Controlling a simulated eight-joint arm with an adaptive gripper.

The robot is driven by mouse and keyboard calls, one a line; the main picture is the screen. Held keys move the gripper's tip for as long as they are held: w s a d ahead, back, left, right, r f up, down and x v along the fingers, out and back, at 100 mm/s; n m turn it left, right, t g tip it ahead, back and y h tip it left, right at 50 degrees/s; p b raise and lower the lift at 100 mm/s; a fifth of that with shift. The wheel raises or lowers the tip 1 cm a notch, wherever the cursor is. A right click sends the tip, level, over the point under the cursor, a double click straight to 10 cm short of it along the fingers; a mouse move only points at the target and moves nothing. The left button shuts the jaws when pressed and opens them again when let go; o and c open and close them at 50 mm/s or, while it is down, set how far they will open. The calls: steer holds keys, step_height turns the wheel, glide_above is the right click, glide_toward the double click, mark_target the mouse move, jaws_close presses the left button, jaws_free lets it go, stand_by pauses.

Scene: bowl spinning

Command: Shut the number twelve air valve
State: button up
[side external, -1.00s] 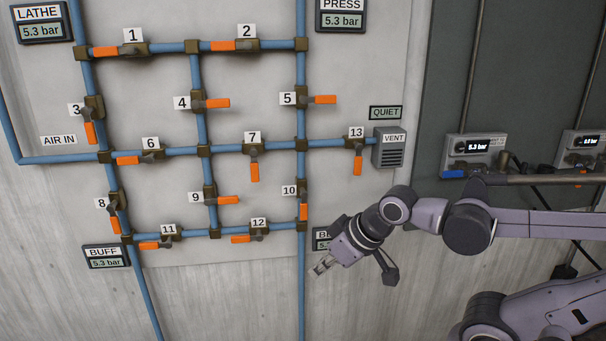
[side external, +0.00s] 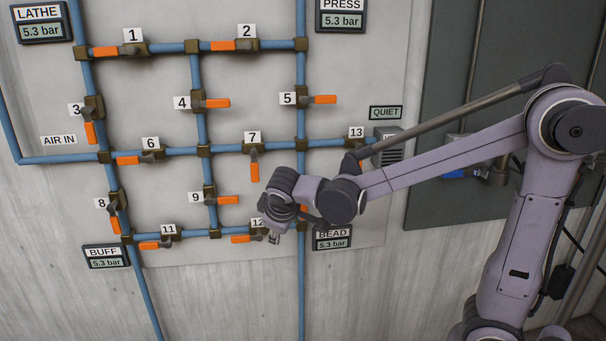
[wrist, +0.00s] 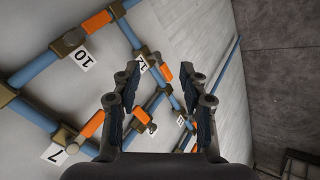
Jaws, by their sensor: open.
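Valve 12 (side external: 258,238) sits on the bottom blue pipe of the panel. Its orange handle (side external: 240,239) points left, in line with the pipe. Its label is partly covered by my gripper (side external: 273,238), which is just right of the valve in the side view. In the wrist view my gripper (wrist: 162,88) is open, with nothing held between its fingers.
Valve 11 (side external: 166,243) is left on the same pipe. Valve 10's handle (wrist: 97,22) and valve 7's handle (wrist: 93,124) are close by in the wrist view. The BEAD gauge (side external: 332,238) reads 5.3 bar, right of my gripper.

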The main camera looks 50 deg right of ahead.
steer(key=w+f+h, duration=0.2)
steer(key=w, duration=0.4)
steer(key=n+t+h, duration=0.1)
steer(key=h, duration=0.8)
glide_toward(240, 240)
steer(key=x, duration=1)
steer(key=shift+w+d, duration=0.1)
steer(key=shift+d, duration=0.3)
steer(key=shift+c, duration=0.3)
jaws_close()
